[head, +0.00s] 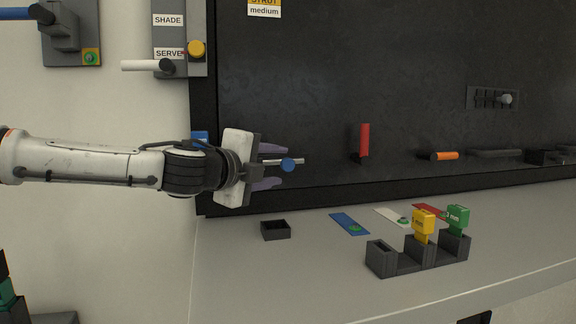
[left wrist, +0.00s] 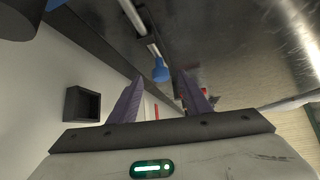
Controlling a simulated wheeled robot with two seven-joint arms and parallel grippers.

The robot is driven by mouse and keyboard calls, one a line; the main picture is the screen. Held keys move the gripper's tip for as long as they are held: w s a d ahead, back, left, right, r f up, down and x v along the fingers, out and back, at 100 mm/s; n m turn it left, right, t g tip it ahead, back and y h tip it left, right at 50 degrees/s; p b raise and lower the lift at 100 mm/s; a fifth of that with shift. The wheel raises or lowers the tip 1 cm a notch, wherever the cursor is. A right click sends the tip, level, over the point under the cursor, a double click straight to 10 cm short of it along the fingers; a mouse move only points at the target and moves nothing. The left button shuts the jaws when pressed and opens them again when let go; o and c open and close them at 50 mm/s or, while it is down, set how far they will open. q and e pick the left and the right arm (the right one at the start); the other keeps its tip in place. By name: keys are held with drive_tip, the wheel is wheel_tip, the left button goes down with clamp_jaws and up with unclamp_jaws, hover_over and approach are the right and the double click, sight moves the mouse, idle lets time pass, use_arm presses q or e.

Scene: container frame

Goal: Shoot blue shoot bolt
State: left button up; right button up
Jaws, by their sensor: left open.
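The blue shoot bolt is a thin silver rod with a round blue knob (head: 288,165), low on the left part of the dark panel. My left gripper (head: 277,167) reaches in from the left and is open. Its two purple fingers lie above and below the rod, with the knob near the fingertips. In the left wrist view the blue knob (left wrist: 161,71) shows between the tips of the open left gripper (left wrist: 162,76), and the silver rod runs up from it. No contact is visible. The blue housing behind my wrist is mostly hidden. My right gripper is not in view.
A red handle (head: 364,140) and an orange handle (head: 445,156) are on the panel to the right. Below on the grey shelf are a small black box (head: 276,230), coloured plates and a dark holder (head: 382,258) with yellow and green tagged pieces.

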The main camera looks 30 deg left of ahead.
sight(283, 165)
use_arm(q)
drive_tip(key=shift+w+a+f, duration=0.1)
drive_tip(key=shift+w+f, duration=0.1)
drive_tip(key=shift+w, duration=1.25)
drive_tip(key=shift+w+a+f, duration=0.1)
drive_tip(key=shift+w+f, duration=0.1)
drive_tip(key=shift+w, duration=1.2)
drive_tip(key=shift+c, duration=0.2)
clamp_jaws()
